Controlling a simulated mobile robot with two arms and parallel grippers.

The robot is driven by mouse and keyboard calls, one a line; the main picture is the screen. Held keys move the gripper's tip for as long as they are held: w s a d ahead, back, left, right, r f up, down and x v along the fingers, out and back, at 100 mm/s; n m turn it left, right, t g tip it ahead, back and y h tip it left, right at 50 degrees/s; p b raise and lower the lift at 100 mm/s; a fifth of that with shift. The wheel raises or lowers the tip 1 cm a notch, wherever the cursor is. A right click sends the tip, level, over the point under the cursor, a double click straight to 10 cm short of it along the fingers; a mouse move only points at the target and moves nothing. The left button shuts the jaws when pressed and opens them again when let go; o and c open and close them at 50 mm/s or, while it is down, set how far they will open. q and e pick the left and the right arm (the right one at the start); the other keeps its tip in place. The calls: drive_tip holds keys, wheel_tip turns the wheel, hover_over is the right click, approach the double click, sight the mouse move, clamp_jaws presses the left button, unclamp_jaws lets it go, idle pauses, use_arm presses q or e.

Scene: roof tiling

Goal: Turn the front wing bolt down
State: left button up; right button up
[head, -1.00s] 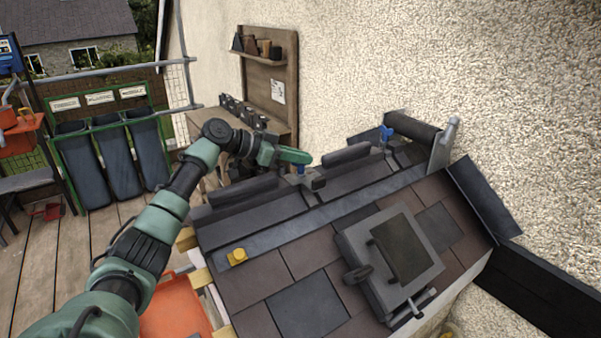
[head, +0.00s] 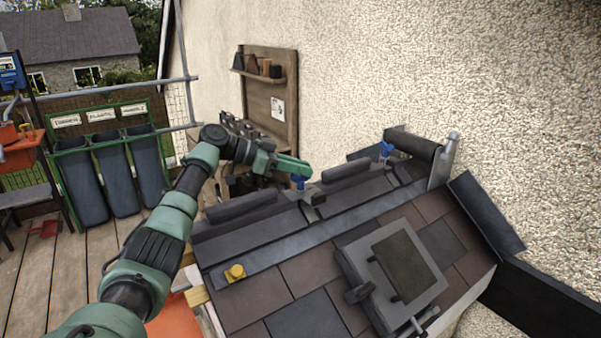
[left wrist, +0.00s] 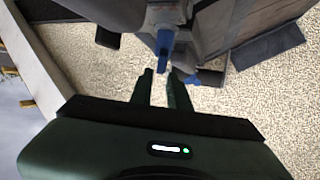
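The nearer blue wing bolt (head: 299,183) stands on a grey clamp (head: 314,197) at the ridge of the small tiled roof. A second blue wing bolt (head: 386,149) stands farther along the ridge, near the wall. My left gripper (head: 306,168) is just above the nearer bolt in the head view. In the left wrist view its two green fingers (left wrist: 162,74) are apart, with a gap between them. One blue bolt (left wrist: 165,43) shows just beyond the fingertips, in line with the gap; contact cannot be told. Another blue part (left wrist: 205,78) shows to the right. My right gripper is not in view.
A grey roof window (head: 352,262) and a yellow knob (head: 235,272) sit on the tiled slope. A dark roll (head: 412,145) lies at the ridge's far end by the pebbled wall. Bins (head: 120,175) stand at left on the deck.

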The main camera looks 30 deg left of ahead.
use_arm(q)
drive_tip(key=shift+o, duration=0.5)
drive_tip(key=shift+s+f, duration=0.1)
drive_tip(key=shift+s+a, duration=0.1)
drive_tip(key=shift+a, duration=0.05)
drive_tip(key=b+v, duration=0.2)
drive_tip(key=v, duration=0.5)
drive_tip(key=shift+s, duration=0.15)
